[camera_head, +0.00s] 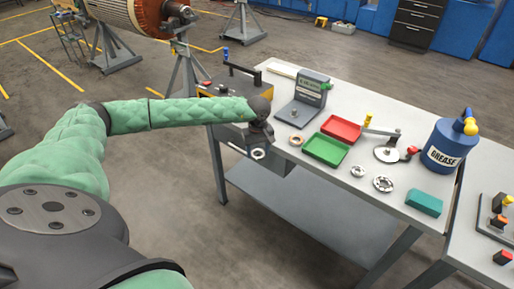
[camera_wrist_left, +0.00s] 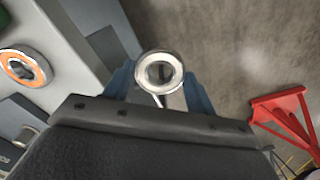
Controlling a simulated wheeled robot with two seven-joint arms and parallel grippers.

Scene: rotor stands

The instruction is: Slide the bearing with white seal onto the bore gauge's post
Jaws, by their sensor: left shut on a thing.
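The bearing with white seal (camera_head: 258,154) is held in my left gripper (camera_head: 257,150), off the table's left edge over the floor. In the left wrist view the ring (camera_wrist_left: 142,72) sits between the two blue fingertips (camera_wrist_left: 160,88), its hole facing the camera. The likely bore gauge is a grey stand with an upright labelled plate (camera_head: 312,89); its short post (camera_head: 294,112) stands on the base, right of and farther back than my gripper. The post is bare. My right gripper is not in view.
An orange-sealed bearing (camera_head: 296,140) lies on the table near my gripper. A red tray (camera_head: 342,128), a green tray (camera_head: 325,150), loose bearings (camera_head: 383,184), a round plate with lever (camera_head: 387,155), a green block (camera_head: 424,203) and a grease can (camera_head: 447,146) stand to the right.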

